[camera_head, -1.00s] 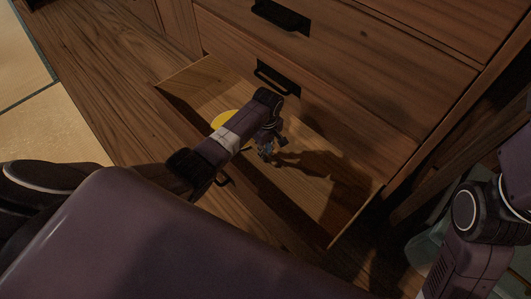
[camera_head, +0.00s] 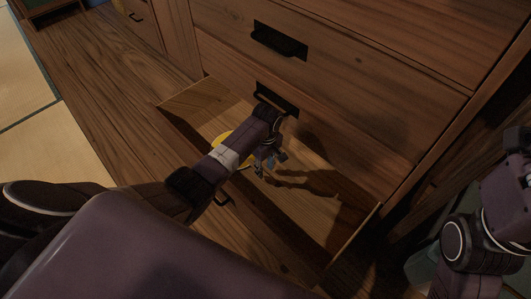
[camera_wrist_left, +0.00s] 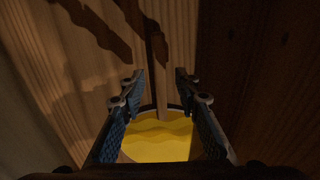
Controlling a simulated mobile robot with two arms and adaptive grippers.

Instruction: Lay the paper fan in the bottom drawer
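The bottom drawer (camera_head: 330,215) is pulled open from the wooden chest. The yellow round paper fan (camera_head: 219,137) shows inside the drawer's outline, partly hidden behind my left arm. My left gripper (camera_head: 271,163) hangs over the drawer, pointing down. The fingers stand apart, with gaps on both sides of the handle. I cannot tell whether the fan rests fully on the drawer floor. My right gripper is out of the picture.
The closed drawer above has a black recessed handle (camera_head: 280,40). Wooden floor (camera_head: 95,110) and tatami (camera_head: 30,150) lie open on the left. A pale translucent container (camera_head: 420,266) stands at lower right, beside my right arm.

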